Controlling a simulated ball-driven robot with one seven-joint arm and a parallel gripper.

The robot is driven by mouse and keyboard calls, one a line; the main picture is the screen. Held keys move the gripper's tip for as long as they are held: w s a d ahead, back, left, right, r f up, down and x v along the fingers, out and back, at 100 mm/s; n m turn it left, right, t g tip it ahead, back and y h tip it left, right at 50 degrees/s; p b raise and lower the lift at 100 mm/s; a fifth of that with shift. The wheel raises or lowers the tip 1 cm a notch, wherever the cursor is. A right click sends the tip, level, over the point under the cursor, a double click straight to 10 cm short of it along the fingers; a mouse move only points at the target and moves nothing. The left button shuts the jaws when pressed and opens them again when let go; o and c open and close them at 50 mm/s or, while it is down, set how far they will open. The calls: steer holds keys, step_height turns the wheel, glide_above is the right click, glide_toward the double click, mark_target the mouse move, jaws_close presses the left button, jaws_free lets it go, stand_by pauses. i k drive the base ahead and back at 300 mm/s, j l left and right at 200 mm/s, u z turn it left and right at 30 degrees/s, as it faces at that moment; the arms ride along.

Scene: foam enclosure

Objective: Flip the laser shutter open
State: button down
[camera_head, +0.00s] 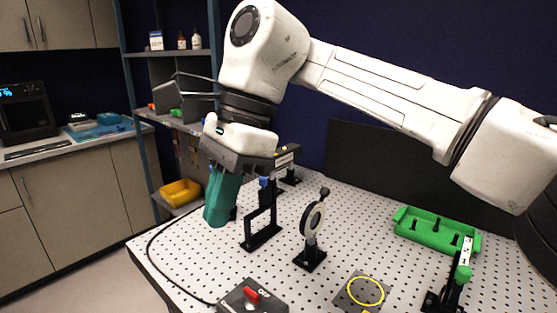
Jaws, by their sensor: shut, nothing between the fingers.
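I cannot tell for sure which part is the laser shutter. One candidate is a black mount with a green and white upright arm (464,262) at the right front of the perforated optical table (345,192). A black square frame on a post (262,238) stands nearer the middle, with a small blue part at its top. My gripper (218,218) has teal fingers pointing down. It is shut and empty, left of the square frame and above the table. Its fingertips appear clear of everything.
A round optic on a stand (313,222) stands mid-table. A black box with a red knob (250,296) and a plate with a yellow ring (365,291) lie in front. A green tray (436,231) sits back right. A black cable runs along the left edge.

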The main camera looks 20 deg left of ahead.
mark_target(265, 194)
steer(key=i, duration=1.3)
